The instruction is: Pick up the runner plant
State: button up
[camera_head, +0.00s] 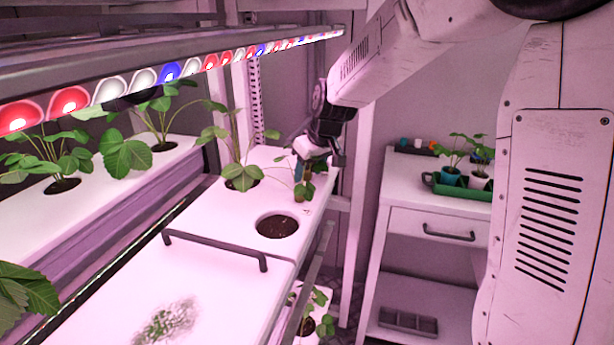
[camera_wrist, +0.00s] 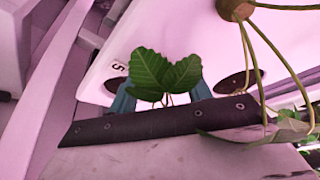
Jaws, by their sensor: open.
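The small leafy plant (camera_wrist: 166,74), which looks like the runner plant, shows two serrated green leaves in the middle of the wrist view. My gripper (camera_wrist: 158,96) is open, with one teal finger on each side of the leaves. The lower part of this plant is hidden behind the dark bar of my gripper. In the head view my gripper (camera_head: 310,166) hangs at the far right end of the white planter, with small green leaves around its fingers. I cannot tell whether the fingers touch the plant.
The white planter (camera_head: 205,225) has a soil-filled hole (camera_head: 277,226) and a larger plant (camera_head: 240,175) close left of my gripper. A handle (camera_head: 215,249) crosses its top. Thin stems (camera_wrist: 258,75) pass right of the leaves. A white cabinet (camera_head: 430,195) holds a green tray (camera_head: 455,188).

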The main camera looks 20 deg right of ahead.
aim_at(306, 171)
jog(key=c, duration=0.9)
jog(key=shift+r, duration=0.5)
jog(key=v, duration=0.2)
jog(key=shift+a+r, duration=0.1)
jog(key=shift+r, duration=0.35)
jog(key=s, duration=1)
jog(key=s+d+r, duration=0.1)
jog(key=s, duration=0.4)
jog(key=shift+s+r, duration=0.15)
jog(key=shift+c, duration=0.7)
